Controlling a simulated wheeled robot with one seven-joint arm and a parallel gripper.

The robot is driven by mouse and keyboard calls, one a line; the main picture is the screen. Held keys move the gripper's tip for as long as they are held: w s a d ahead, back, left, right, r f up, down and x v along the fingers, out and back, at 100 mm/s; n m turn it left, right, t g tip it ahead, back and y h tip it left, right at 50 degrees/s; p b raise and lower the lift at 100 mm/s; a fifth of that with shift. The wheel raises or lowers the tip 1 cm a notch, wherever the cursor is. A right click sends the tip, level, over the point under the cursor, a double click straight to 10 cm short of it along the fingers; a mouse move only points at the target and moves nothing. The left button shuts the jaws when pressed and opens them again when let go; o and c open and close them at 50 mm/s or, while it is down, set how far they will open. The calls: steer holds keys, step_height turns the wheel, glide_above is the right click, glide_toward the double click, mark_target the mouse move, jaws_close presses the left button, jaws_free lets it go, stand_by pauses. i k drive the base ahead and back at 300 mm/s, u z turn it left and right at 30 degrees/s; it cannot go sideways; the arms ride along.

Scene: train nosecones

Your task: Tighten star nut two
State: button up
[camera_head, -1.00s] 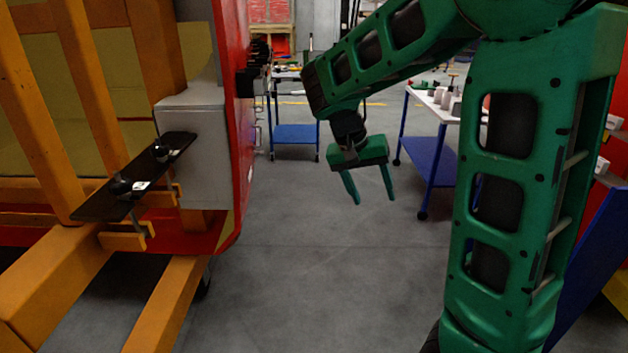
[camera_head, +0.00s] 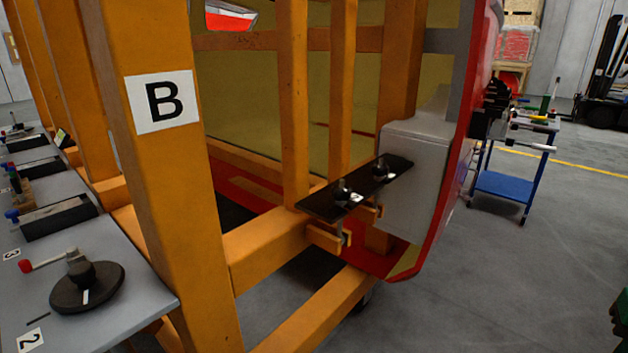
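A black plate (camera_head: 321,205) is fixed by a clamp-like bracket to the orange frame, at the middle of the head view. Two dark star-shaped knobs stand on it, a nearer star nut (camera_head: 343,191) and a farther star nut (camera_head: 381,169). Each has a small white tag beside it, too small to read, so I cannot tell which is number two. How tight they are does not show. My gripper is out of view; only a bit of my green arm shows at the right edge.
An orange post marked B (camera_head: 172,225) stands left of the plate. A grey bench (camera_head: 150,290) at the left carries a black disc with a red-knobbed crank (camera_head: 87,287), near labels 2 and 3. A blue trolley (camera_head: 502,187) stands at the back right. The right-hand floor is clear.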

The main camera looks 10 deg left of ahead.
mark_target(340, 196)
steer(key=u, duration=0.2)
steer(key=i, duration=0.95)
steer(key=z, duration=0.1)
